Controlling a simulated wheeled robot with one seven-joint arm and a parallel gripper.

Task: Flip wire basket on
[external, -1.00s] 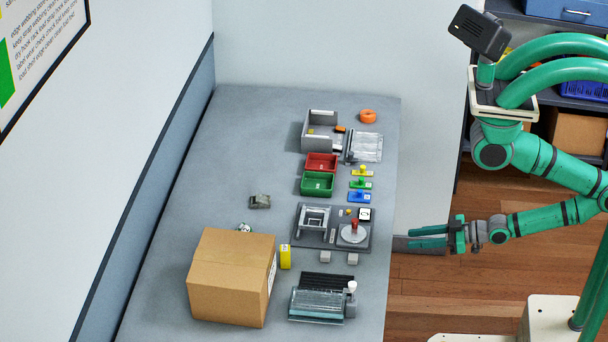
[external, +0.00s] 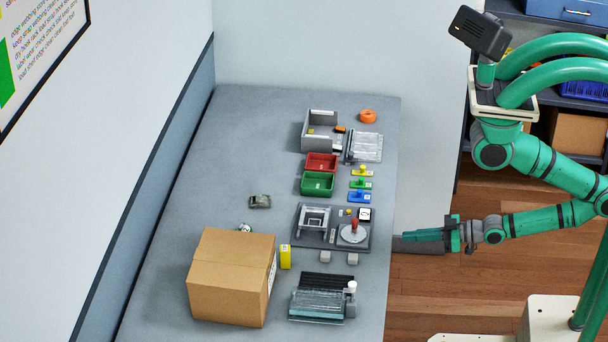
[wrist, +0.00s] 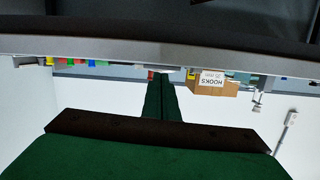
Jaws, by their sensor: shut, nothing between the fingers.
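No thing is clearly recognisable as a wire basket. A grey open frame (external: 314,218) stands on a dark base plate (external: 335,243) on the bench, beside a round disc with a red knob (external: 353,231); I cannot tell if the frame is the basket or how its switch stands. My gripper (external: 405,238) is at the right edge of the bench, level with this plate and apart from it. In the wrist view its green fingers (wrist: 161,82) are together with nothing between them, below the bench edge in that picture.
The bench (external: 245,130) also holds a cardboard box (external: 228,285), a yellow box (external: 285,257), red (external: 321,162) and green (external: 317,183) bins, coloured knobbed blocks (external: 360,184) and a glassy grey device (external: 318,304). The bench's left side is mostly clear.

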